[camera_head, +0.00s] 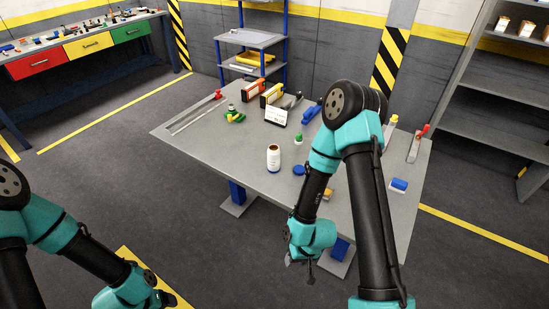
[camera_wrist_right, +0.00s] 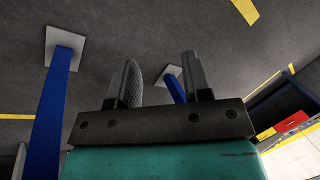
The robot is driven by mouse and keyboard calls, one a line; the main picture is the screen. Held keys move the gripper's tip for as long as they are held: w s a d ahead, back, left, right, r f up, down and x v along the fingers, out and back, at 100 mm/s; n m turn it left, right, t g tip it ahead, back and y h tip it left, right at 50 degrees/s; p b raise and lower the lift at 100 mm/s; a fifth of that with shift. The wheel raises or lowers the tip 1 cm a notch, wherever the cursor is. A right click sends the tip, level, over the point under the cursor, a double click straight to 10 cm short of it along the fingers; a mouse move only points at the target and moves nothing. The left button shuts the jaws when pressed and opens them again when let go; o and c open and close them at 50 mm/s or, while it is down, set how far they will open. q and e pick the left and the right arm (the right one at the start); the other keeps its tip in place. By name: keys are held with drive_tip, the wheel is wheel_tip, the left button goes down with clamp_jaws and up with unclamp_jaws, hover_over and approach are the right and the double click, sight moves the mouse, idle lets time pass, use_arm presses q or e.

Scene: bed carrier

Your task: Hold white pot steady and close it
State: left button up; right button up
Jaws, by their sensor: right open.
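The white pot (camera_head: 273,159) stands upright near the front edge of the grey table. Its top looks brown, and a dark band shows low on its side. A round blue piece, perhaps its lid (camera_head: 298,169), lies flat on the table just right of the pot, apart from it. My right gripper (camera_head: 300,263) is in front of the table edge, below and right of the pot, pointing down. Its fingers show apart and empty in the right wrist view (camera_wrist_right: 164,78). My left gripper (camera_head: 167,298) is at the bottom left, far from the table; its fingers are unclear.
The grey table (camera_head: 215,135) holds a green and yellow part (camera_head: 235,115), a white sign (camera_head: 275,116), a green-topped bottle (camera_head: 298,139) and a blue block (camera_head: 399,185). My right arm hides part of the table's right half. The front left tabletop is clear.

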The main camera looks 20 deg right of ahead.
drive_tip(key=o, duration=0.6)
drive_tip(key=shift+o, duration=0.2)
